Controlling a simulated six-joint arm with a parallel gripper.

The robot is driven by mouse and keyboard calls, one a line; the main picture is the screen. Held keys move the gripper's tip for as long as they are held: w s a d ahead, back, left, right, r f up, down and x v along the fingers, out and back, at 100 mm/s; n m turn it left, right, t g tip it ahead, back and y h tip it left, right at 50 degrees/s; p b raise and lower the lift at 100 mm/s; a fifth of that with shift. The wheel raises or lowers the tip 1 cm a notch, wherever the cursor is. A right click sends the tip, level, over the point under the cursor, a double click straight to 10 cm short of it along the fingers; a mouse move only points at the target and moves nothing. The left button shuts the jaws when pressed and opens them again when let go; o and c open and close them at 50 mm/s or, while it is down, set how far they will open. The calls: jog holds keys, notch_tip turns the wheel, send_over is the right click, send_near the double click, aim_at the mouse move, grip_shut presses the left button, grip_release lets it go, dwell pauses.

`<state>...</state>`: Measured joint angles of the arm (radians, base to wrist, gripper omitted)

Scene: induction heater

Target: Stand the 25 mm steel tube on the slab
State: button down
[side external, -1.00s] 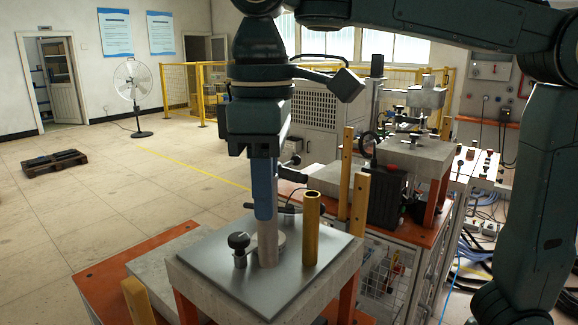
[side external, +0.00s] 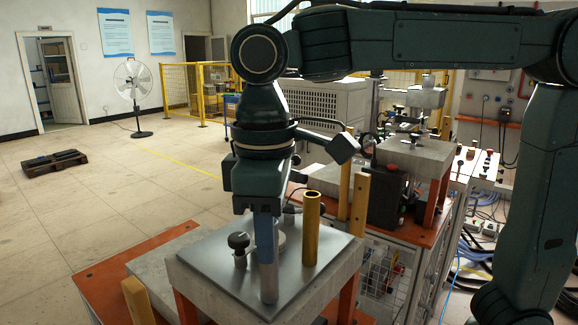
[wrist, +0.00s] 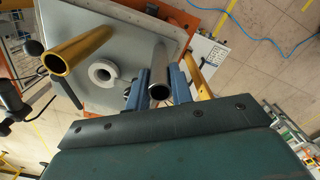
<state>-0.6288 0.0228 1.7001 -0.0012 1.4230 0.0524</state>
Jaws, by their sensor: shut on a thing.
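My gripper (side external: 266,245) points down, its blue fingers shut on a grey steel tube (side external: 269,284). The tube is upright, over the front part of the slab's grey metal top (side external: 210,257), near its front corner. I cannot tell whether its lower end touches the top. In the wrist view, the open upper end of the steel tube (wrist: 159,92) shows between the two fingers (wrist: 159,84). A brass tube (side external: 311,228) stands on the slab to the right of my gripper; it also shows in the wrist view (wrist: 78,49), apart from the fingers.
A black-knobbed clamp (side external: 239,246) stands on the slab just left of my gripper. A pale ring (wrist: 102,72) lies on the slab between the brass tube and my fingers. Yellow posts (side external: 359,205) and a black box (side external: 386,198) stand behind to the right.

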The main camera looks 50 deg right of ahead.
jog(key=shift+f, duration=0.15)
jog(key=c, duration=1.2)
grip_release()
jog(key=shift+c, duration=0.2)
notch_tip(320, 180, up, 12)
jog(key=shift+d, duration=0.1)
dwell(0.3)
